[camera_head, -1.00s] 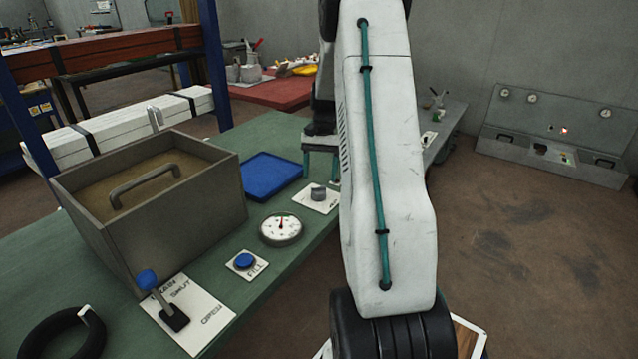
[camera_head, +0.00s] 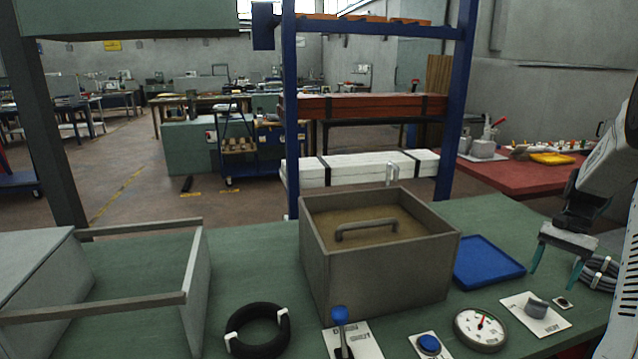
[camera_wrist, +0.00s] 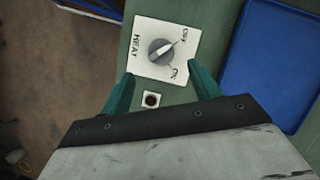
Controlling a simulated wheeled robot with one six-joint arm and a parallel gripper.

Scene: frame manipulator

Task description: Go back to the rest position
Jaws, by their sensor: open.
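My gripper (camera_head: 558,262) is at the right of the head view, above the green bench (camera_head: 250,262), with its two teal fingers apart and nothing between them. In the wrist view the gripper (camera_wrist: 160,88) points down at the bench, near the heat knob (camera_wrist: 163,51) on its white plate. The grey knob also shows in the head view (camera_head: 537,307), below and left of the fingers. The knob's pointer lies toward the upper right in the wrist view, near one of the printed labels.
A brown box (camera_head: 375,270) with a handled lid stands mid-bench. Beside it are a blue tray (camera_head: 488,262), a gauge (camera_head: 481,329), a blue button (camera_head: 429,344) and a blue-tipped lever (camera_head: 340,316). A black ring (camera_head: 257,330), a grey frame (camera_head: 197,285) and coiled cable (camera_head: 598,272) also lie on the bench.

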